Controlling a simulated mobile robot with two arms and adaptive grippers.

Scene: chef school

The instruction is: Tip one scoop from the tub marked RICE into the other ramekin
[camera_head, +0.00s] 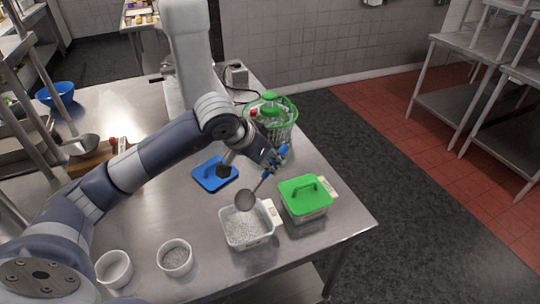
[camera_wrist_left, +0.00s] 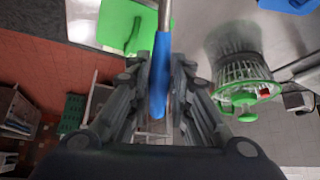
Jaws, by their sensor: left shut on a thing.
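My left gripper (camera_head: 277,160) is shut on the blue handle of a metal scoop (camera_head: 246,200); the handle (camera_wrist_left: 160,78) also shows between the fingers in the left wrist view. The scoop's bowl hangs at the far rim of an open tub (camera_head: 236,240) of white grains; whether it holds any I cannot tell. A white label stands at that tub's right, its text too small to read. A second tub (camera_head: 305,214) has a green lid on. One ramekin (camera_head: 175,270) holds greyish-white grains. The other ramekin (camera_head: 114,281), left of it, looks empty. My right gripper is out of view.
A blue lid (camera_head: 208,184) lies on the steel table behind the open tub. A blue bowl (camera_head: 57,90) is at far left. The table's right edge is near the green-lidded tub. Bare steel lies between ramekins and tub.

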